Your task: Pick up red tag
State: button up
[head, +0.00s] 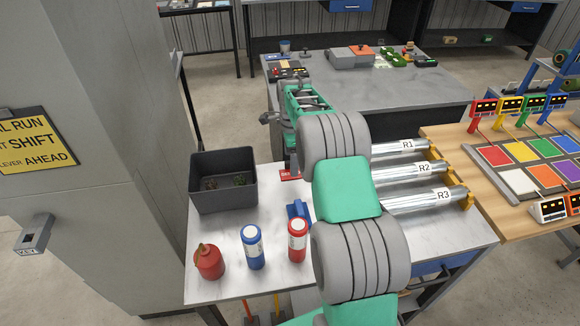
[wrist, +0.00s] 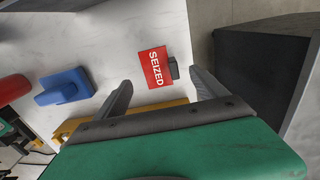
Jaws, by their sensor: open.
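The red tag (wrist: 155,68) lies flat on the white tabletop, with "SEIZED" in white letters and a small dark clip (wrist: 174,68) at its right edge. In the wrist view it sits just beyond my gripper (wrist: 160,82), roughly between the two fingers and not touched by them. My gripper is open and empty.
A dark bin (head: 223,195) stands left of the tag. Metal rollers (head: 425,172) lie right. Bare tabletop surrounds the tag.

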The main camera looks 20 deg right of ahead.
aim_at(285, 175)
notch_tip(285, 175, down, 4)
jog(key=shift+a+r+p, duration=0.1)
jog(key=shift+a+p, duration=0.05)
jog(key=shift+p, duration=0.3)
jog(key=c, duration=1.4)
